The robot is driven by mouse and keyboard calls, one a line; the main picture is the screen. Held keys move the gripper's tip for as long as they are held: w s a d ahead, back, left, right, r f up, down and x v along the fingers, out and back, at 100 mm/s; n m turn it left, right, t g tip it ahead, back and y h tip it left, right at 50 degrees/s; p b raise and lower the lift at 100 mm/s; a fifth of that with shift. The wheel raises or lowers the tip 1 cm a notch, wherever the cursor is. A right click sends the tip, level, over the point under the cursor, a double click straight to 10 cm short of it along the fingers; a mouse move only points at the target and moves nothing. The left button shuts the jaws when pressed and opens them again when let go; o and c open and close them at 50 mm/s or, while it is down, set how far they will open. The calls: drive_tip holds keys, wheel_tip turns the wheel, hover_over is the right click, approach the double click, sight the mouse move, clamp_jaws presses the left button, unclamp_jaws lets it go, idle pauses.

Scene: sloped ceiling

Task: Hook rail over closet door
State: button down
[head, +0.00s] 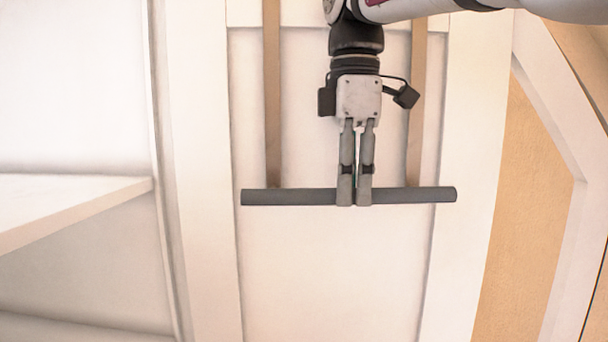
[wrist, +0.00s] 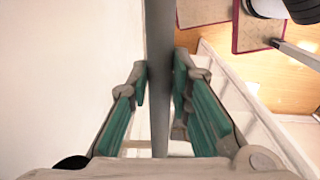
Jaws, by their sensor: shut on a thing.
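The rail is a dark grey round bar (head: 410,195) with two flat tan straps (head: 273,100) rising from it past the top of the head view. The bar looks level. My gripper (head: 355,192) points down and is shut on the bar near its middle. The closet door (head: 330,270) is the white framed panel behind the rail. In the wrist view the bar (wrist: 159,40) runs between my fingers (wrist: 160,85), beside a plain pale surface. The upper strap ends and the door's top edge are out of view, so I cannot tell whether the straps touch the door.
A white shelf (head: 70,205) juts out at the left of the door. A tan wall panel (head: 528,200) with white trim slopes at the right. The wrist view shows a wooden floor (wrist: 290,85) with reddish-edged mats (wrist: 258,28). The panel below the rail is clear.

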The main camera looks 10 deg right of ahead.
drive_tip(key=shift+f, duration=0.15)
drive_tip(key=c, duration=1.4)
unclamp_jaws()
drive_tip(key=shift+o, duration=0.2)
